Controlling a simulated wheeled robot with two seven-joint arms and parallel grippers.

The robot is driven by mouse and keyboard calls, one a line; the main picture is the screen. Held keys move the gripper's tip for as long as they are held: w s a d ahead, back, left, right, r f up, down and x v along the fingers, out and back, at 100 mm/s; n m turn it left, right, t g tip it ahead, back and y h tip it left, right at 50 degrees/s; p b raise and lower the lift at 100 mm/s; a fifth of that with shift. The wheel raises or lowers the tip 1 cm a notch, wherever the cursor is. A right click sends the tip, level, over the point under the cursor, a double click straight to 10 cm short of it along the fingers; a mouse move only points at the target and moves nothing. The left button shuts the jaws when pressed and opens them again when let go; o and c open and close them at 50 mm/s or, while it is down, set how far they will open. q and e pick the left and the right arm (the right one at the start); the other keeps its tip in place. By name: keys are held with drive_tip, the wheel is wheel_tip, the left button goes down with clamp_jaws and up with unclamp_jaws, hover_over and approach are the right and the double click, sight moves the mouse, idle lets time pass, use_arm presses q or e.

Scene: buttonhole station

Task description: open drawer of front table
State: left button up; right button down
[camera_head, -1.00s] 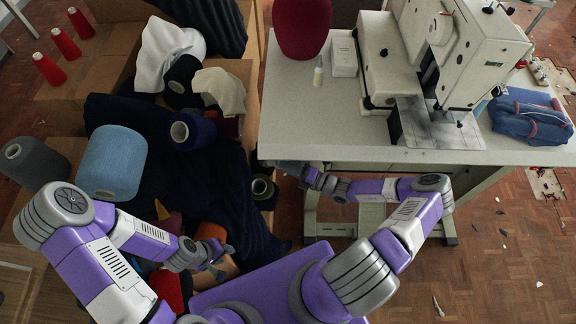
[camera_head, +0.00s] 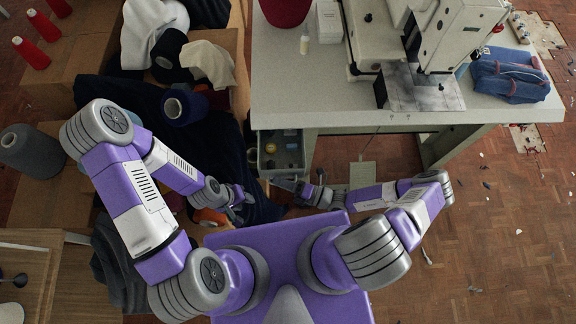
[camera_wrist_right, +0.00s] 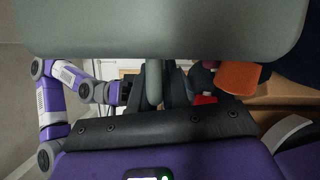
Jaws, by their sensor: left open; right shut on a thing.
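The front table (camera_head: 335,95) has a drawer (camera_head: 291,158) under its left end. The drawer stands pulled out toward me, with a few spools and small items visible inside. My right gripper (camera_head: 293,187) is at the drawer's front, low down. In the right wrist view, my right gripper (camera_wrist_right: 158,92) is shut on a grey bar-like handle (camera_wrist_right: 154,82) below a broad grey panel. My left gripper (camera_head: 243,195) is open and empty, left of the drawer, near the dark cloth. Its fingertips are small in the head view.
A white sewing machine (camera_head: 450,35) and folded blue denim (camera_head: 510,75) are on the table. Boxes with dark cloth (camera_head: 215,140) and yarn cones stand to the left. A wooden table (camera_head: 30,260) is at lower left. The floor at right is mostly free, with scraps.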

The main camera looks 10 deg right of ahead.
drive_tip(key=shift+s+a, duration=0.1)
drive_tip(key=shift+s, duration=0.35)
drive_tip(key=c, duration=1.5)
unclamp_jaws()
drive_tip(key=v, duration=0.7)
drive_tip(key=shift+s+d+f, duration=0.1)
drive_tip(key=shift+s+d, duration=0.05)
drive_tip(key=shift+d, duration=0.15)
